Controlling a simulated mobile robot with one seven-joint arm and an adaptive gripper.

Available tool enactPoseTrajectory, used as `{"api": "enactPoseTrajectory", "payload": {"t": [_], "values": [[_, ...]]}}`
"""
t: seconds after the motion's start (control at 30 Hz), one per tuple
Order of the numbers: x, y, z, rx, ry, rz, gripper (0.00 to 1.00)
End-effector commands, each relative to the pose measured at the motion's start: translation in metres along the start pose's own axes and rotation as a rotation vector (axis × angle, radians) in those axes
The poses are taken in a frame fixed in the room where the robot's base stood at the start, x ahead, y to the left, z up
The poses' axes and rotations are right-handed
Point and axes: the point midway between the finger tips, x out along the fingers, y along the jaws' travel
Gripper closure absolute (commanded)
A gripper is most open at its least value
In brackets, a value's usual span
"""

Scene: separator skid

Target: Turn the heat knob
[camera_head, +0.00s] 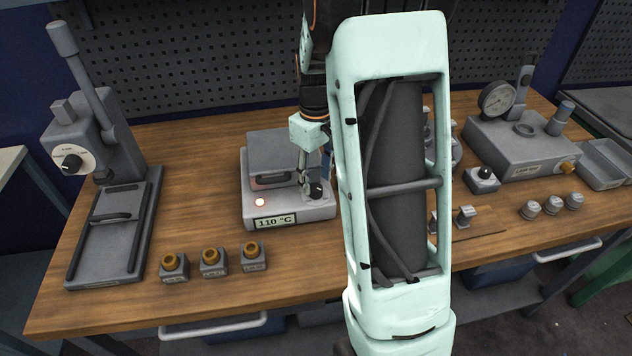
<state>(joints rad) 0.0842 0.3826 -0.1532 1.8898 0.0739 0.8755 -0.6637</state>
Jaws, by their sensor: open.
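The grey heating unit (252,203) stands on the wooden bench, with a darker plate or lid (275,150) with a handle on top. Its front display (275,221) reads 110 °C, and a small lamp (260,202) glows at its front left. The black heat knob (316,191) sits at the unit's front right corner. My gripper (314,182) points down right at the knob, with its fingers apart. I cannot tell whether the fingers touch the knob. My pale green arm hides the bench to the right of the unit.
A lever press (95,150) with a dial stands at left. Several small blocks with brass knobs (212,262) sit in front of the unit. At right are a gauge device (525,150), a small black-knobbed box (483,179) and several grey jars (553,205).

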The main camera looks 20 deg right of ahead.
Motion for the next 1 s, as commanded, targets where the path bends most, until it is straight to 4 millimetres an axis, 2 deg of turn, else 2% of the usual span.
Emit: {"api": "enactPoseTrajectory", "payload": {"t": [0.1, 0.2, 0.53, 0.9, 1.0], "values": [[0.015, 0.000, 0.000, 0.000, -0.002, -0.001, 0.58], [0.021, 0.000, 0.000, 0.000, -0.001, 0.000, 0.58], [0.024, 0.000, 0.000, 0.000, 0.001, 0.001, 0.59], [0.024, 0.000, 0.000, 0.000, 0.001, 0.001, 1.00], [0.024, 0.001, 0.000, 0.002, 0.001, 0.001, 1.00]]}}
